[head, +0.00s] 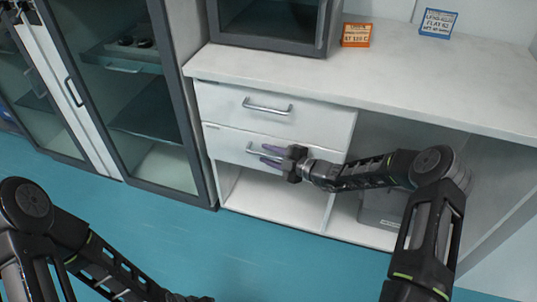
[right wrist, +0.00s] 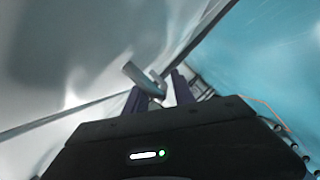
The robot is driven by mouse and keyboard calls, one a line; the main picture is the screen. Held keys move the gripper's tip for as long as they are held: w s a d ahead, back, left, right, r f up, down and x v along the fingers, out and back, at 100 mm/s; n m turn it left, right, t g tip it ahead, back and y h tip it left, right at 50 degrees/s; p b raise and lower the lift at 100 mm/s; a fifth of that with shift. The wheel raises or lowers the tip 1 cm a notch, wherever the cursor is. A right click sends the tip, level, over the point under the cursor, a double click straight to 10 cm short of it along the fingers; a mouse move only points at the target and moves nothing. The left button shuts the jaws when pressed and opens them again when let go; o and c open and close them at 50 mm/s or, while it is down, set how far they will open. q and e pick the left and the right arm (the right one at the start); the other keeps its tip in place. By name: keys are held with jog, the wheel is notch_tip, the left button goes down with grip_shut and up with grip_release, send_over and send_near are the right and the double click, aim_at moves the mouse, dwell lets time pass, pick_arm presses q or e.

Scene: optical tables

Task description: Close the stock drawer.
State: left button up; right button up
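The white cabinet has two stacked drawers. The upper drawer (head: 225,100) has a silver bar handle (head: 267,107). The lower drawer (head: 225,142) has a similar handle (head: 254,151), partly hidden by my right gripper (head: 270,155). Both fronts look nearly in line; I cannot tell whether either stands slightly out. My right gripper is at the lower handle, its purple fingers apart with the bar between them. In the right wrist view, the handle (right wrist: 143,78) reaches between the two fingers (right wrist: 160,92). My left arm is low at the left, its gripper (head: 188,298) barely showing at the bottom edge.
An open shelf (head: 270,200) lies below the drawers, and a grey box (head: 382,208) stands in the right bay. A glass-door cabinet (head: 150,110) is at the left. Orange (head: 356,35) and blue (head: 438,23) signs stand on the worktop. The teal floor (head: 250,260) in front is clear.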

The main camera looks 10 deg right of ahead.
dwell(0.4)
jog(key=p+v, duration=0.1)
jog(key=v, duration=0.6)
jog(key=shift+s+d+r, duration=0.15)
jog(key=shift+s+d, duration=0.05)
jog(key=shift+s, duration=0.15)
